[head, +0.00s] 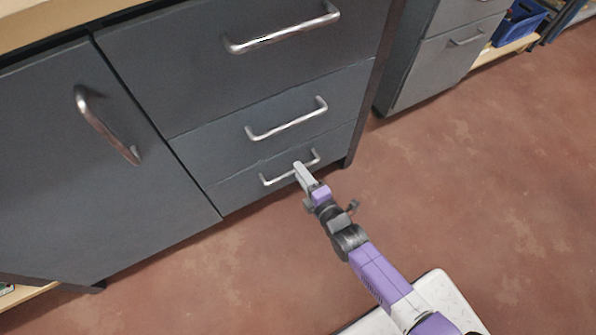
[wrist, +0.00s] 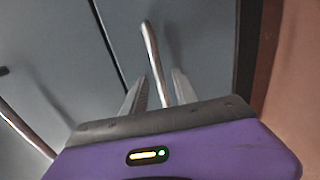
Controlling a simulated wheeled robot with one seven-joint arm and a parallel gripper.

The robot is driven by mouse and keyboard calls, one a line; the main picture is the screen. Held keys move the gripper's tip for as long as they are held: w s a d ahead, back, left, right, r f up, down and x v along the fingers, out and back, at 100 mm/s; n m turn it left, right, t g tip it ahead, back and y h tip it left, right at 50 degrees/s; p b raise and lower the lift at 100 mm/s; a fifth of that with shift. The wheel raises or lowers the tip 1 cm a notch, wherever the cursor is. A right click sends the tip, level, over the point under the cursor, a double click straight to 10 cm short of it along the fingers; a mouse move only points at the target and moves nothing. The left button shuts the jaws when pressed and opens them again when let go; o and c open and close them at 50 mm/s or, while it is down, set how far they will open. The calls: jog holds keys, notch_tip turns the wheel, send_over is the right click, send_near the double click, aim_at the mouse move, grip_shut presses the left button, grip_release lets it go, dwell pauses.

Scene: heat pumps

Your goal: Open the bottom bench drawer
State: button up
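The bottom bench drawer (head: 237,191) is a dark grey front, shut flush with the bench. Its silver bar handle (head: 280,178) also shows in the wrist view (wrist: 151,52). My gripper (head: 299,168) is at the middle of this handle. In the wrist view my gripper (wrist: 160,88) has its two fingers apart, one on each side of the bar. I cannot tell whether either finger touches the bar. Part of the bar is hidden behind my gripper in the head view.
The middle drawer handle (head: 287,119) and the top drawer handle (head: 282,28) are above. A cupboard door with a curved handle (head: 107,125) is at left. Another grey cabinet (head: 436,67) stands at the back right. The red floor (head: 480,180) in front is clear.

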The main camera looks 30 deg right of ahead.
jog(key=shift+b+x, duration=0.35)
jog(key=shift+x, duration=0.9)
grip_shut()
dwell(0.5)
